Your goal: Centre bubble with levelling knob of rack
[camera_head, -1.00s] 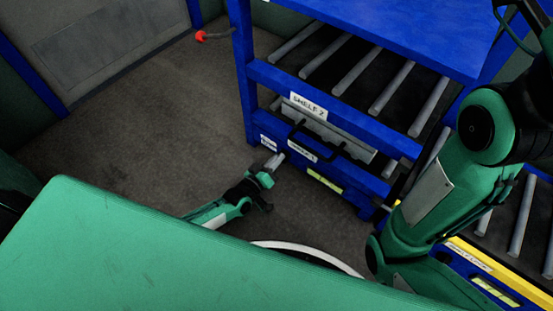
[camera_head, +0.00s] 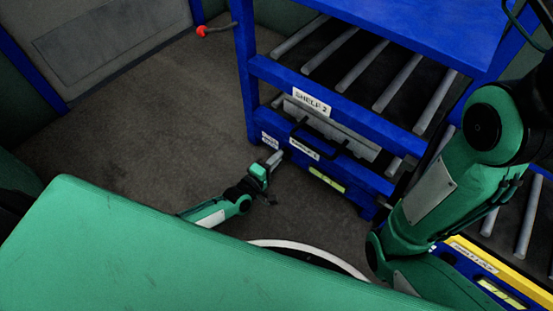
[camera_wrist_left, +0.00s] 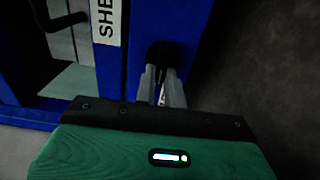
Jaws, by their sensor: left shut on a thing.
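The blue rack (camera_head: 345,172) has a yellow-green level vial (camera_head: 326,180) on its lower front beam; the bubble is too small to make out. My left gripper (camera_head: 277,158) is low at the rack's front left corner. In the left wrist view its two grey fingers (camera_wrist_left: 161,84) are shut on a dark levelling knob (camera_wrist_left: 168,54) on the blue frame beside a label. The fingers hide part of the knob. My right arm crosses the right side of the head view, but its gripper is not in view.
A handled grey plate (camera_head: 335,130) sits on the lower shelf, under the SHELF 2 label (camera_head: 312,102). A red-tipped lever (camera_head: 202,31) sticks out from the rack's left side. A yellow-edged rack (camera_head: 495,268) stands at right. The floor at left is clear.

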